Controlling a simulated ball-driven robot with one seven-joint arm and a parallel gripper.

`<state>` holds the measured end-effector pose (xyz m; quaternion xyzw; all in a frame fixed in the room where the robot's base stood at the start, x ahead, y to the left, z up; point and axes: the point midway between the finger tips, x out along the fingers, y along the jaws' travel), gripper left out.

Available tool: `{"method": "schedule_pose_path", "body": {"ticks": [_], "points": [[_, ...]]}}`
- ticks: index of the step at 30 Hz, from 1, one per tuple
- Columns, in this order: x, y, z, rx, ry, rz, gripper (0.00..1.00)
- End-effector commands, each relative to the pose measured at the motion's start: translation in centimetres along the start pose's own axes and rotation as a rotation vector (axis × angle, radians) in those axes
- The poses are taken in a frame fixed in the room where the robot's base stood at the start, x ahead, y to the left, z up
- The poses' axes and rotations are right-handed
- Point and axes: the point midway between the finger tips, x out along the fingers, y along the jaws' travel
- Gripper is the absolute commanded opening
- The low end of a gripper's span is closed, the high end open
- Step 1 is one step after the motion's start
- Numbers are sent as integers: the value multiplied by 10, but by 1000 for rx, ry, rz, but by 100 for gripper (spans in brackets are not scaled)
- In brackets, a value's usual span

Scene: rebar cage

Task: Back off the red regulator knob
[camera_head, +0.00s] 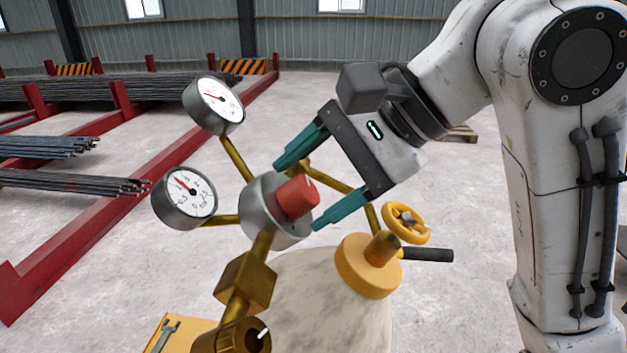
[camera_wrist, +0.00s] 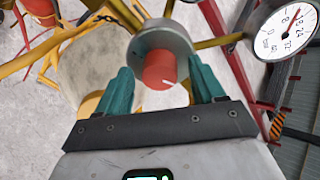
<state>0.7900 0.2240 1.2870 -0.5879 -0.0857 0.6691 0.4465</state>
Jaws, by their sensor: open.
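The red regulator knob (camera_head: 297,196) sticks out from the round grey regulator body (camera_head: 262,206), with a white mark on its face. In the wrist view the knob (camera_wrist: 159,70) sits between the two teal fingertips. My gripper (camera_head: 296,193) is open, with one finger to the upper left of the knob and the other to its lower right. In the wrist view there is a gap on both sides of the knob, and I see no contact. Two white dial gauges, an upper one (camera_head: 214,104) and a lower one (camera_head: 187,196), join the regulator by brass pipes.
A pale cylinder (camera_head: 330,300) stands below, with a yellow handwheel valve (camera_head: 406,223) and a black handle (camera_head: 428,255) to the right. A brass block (camera_head: 245,284) is below the regulator. Rebar bundles (camera_head: 75,182) lie in red racks at left. Open concrete floor lies behind.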

Motion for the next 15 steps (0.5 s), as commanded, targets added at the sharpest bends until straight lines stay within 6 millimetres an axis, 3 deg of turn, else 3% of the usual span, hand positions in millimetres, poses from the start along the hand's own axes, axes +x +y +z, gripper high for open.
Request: {"method": "schedule_pose_path", "body": {"ticks": [9, 15], "points": [[2, 0, 0, 0, 0, 0, 67], [2, 0, 0, 0, 0, 0, 48]]}}
